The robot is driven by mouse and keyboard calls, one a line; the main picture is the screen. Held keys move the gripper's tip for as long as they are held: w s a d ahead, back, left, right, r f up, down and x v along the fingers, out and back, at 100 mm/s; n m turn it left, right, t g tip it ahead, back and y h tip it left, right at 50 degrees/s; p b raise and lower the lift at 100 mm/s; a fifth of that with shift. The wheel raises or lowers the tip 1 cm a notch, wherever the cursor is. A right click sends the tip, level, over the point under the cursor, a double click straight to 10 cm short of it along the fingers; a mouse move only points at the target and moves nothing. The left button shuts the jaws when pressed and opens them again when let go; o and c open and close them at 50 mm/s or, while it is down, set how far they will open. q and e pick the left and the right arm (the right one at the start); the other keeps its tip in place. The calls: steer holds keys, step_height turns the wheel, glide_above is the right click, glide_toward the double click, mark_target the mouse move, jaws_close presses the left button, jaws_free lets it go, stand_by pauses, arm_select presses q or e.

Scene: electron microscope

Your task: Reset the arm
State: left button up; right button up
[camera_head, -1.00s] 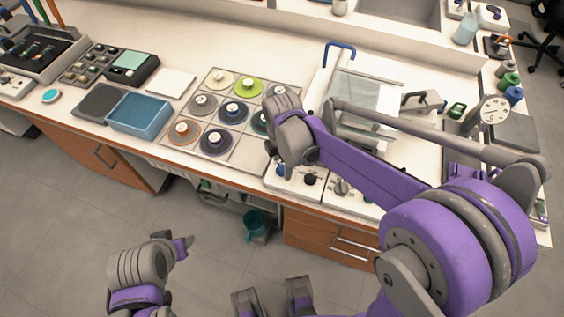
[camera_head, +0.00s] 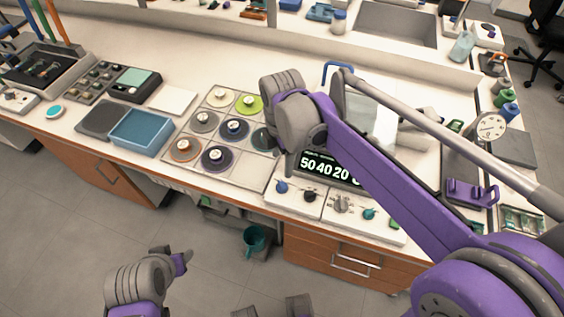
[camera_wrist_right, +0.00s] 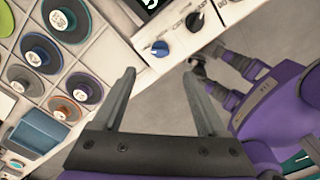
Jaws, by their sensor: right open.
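My right arm (camera_head: 400,165) reaches in from the right over the bench. Its grey wrist is above the tray of round pads, beside the numbered display. In the right wrist view my right gripper (camera_wrist_right: 159,73) is open, with two grey fingers apart and nothing between them. Below it are the bench's front edge, knobs and floor. In the head view its fingers are mostly hidden behind the wrist. My left arm (camera_head: 135,288) is at the lower left, over the floor in front of the bench. Its jaws cannot be made out clearly.
A tray of round coloured pads (camera_head: 184,151) lies on the bench, with a blue open bin (camera_head: 141,132) to its left. A control box with a display (camera_head: 325,168) and knobs stands near the front edge. The floor (camera_head: 60,240) before the bench is largely clear.

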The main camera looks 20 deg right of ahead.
stand_by(0.4)
steer(key=s+d+m+t+p, duration=0.2)
steer(key=s+d+m, duration=0.1)
steer(key=s+m, duration=0.4)
steer(key=s+d+f+m+t+p, duration=0.1)
steer(key=s+d+m+t+p, duration=0.1)
steer(key=s+m, duration=0.5)
steer(key=d+m+t, duration=0.1)
steer(key=m, duration=0.5)
steer(key=shift+s+d+f, duration=0.25)
steer(key=shift+s+f, duration=0.05)
steer(key=shift+s, duration=0.1)
